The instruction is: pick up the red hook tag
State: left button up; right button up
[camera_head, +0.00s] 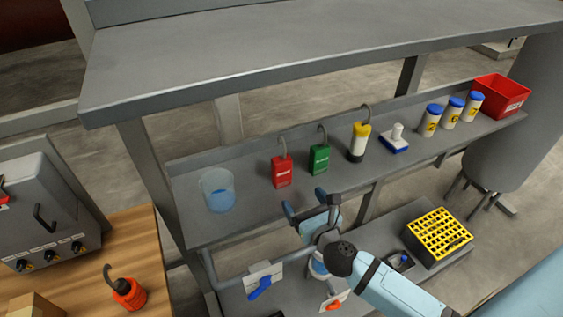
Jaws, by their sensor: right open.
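The red hook tag (282,172) stands on the grey shelf with its grey hook pointing up, between the beaker and a green hook tag (319,159). My right gripper (311,205) is open and empty. In the picture it is below and a little right of the red tag, near the shelf's front edge, apart from the tag. Its arm comes in from the lower right. My left gripper is not in view.
A beaker of blue liquid (218,191) stands left of the red tag. A grey upper shelf (270,55) lies above. A yellow rack (438,234) sits below.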

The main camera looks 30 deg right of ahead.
aim_at(284, 168)
jog(key=w+p, duration=0.1)
jog(key=w, duration=0.6)
jog(key=shift+w+d+r, duration=0.1)
jog(key=shift+w+d, duration=0.05)
jog(key=shift+w, duration=0.25)
jog(key=w, duration=0.2)
jog(key=w+p, duration=0.1)
jog(key=w, duration=0.2)
jog(key=shift+w+d+r, duration=0.2)
jog(key=shift+w+d, duration=0.1)
jog(key=shift+w, duration=0.1)
jog(key=c, duration=1)
jog(key=shift+r+p, duration=0.1)
jog(key=shift+p, duration=0.2)
jog(key=shift+c, duration=0.2)
